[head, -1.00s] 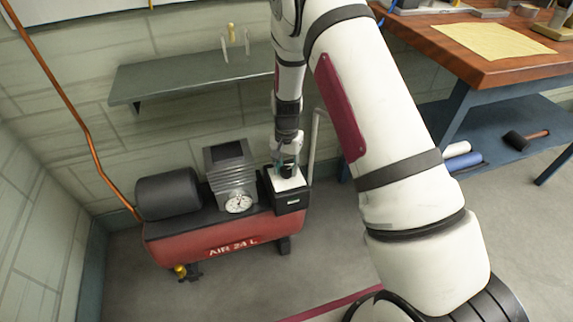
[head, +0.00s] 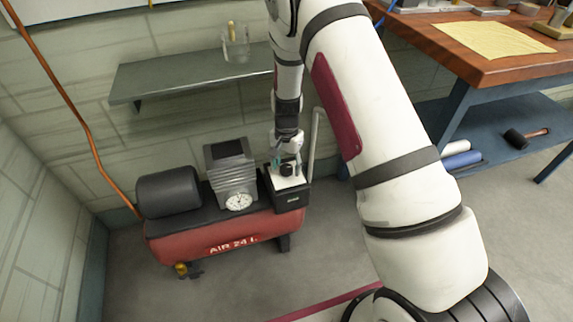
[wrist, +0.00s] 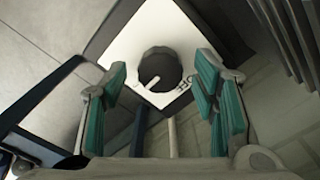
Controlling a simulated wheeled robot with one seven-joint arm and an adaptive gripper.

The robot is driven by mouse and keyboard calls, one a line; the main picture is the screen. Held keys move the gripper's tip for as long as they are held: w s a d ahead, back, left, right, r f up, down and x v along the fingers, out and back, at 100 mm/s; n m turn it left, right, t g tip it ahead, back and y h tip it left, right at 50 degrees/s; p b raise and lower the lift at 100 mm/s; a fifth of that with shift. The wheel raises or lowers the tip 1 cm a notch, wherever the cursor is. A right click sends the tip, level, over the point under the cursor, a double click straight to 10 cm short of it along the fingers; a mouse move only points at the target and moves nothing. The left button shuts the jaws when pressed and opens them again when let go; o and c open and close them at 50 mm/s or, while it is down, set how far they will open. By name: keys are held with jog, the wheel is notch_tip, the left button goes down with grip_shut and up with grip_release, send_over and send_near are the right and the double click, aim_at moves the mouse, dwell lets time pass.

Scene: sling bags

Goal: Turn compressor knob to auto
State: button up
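The black round compressor knob (head: 286,170) sits on the white top plate (head: 296,182) of a dark box (head: 291,201) at the compressor's right end. In the wrist view the knob (wrist: 160,68) has a white pointer line aimed toward the lower left. Letters that look like OFF are printed on the plate to the knob's lower right; other markings are too small to read. My gripper (wrist: 161,80) is open, with teal-padded fingers on either side of the knob and visible gaps between. In the head view my gripper (head: 284,153) is just above and behind the knob.
The red air compressor (head: 215,238) has a black motor (head: 168,192), a finned block (head: 231,175) and a white gauge (head: 238,201). A shelf (head: 190,77) juts from the wall above. A pipe (head: 314,145) stands right of the box. A workbench (head: 490,65) is at right.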

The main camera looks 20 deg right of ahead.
aim_at(287, 168)
notch_tip(287, 168, up, 12)
dwell(0.7)
